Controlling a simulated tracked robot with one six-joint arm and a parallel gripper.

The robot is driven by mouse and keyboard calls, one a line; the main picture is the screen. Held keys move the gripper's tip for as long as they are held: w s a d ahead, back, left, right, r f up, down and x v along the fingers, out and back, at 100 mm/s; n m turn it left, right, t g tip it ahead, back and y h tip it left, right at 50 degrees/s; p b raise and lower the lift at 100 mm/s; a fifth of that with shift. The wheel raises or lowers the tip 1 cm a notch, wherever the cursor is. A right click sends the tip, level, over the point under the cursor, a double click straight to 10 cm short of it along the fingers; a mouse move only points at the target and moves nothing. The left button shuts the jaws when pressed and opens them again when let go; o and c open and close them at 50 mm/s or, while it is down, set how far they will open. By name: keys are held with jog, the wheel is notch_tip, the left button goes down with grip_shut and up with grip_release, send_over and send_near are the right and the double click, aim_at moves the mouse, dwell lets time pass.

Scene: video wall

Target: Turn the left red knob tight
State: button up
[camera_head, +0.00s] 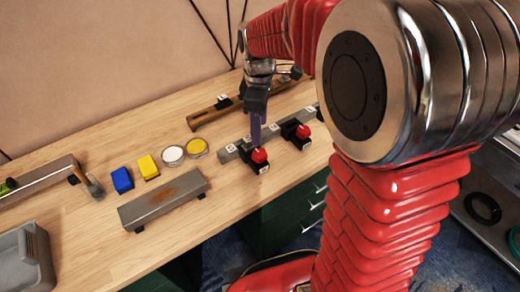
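Two red knobs sit on black blocks along a grey rail (232,152) on the wooden bench. The left red knob (259,155) is nearer the middle of the picture; the right red knob (303,131) is beside it to the right. My gripper (256,140) points down just behind the left knob.
On the wooden bench (90,235), a grey block with a rusty patch (165,198), a blue block (122,180), a yellow block (148,167) and two round tins (173,155) lie to the left. A brown rail (207,117) lies behind. A grey bin (25,258) stands front left.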

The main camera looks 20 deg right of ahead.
aim_at(260, 153)
notch_tip(260, 153, down, 11)
jog(key=shift+r, duration=0.1)
dwell(0.3)
jog(key=shift+c, duration=0.6)
jog(key=c, duration=0.9)
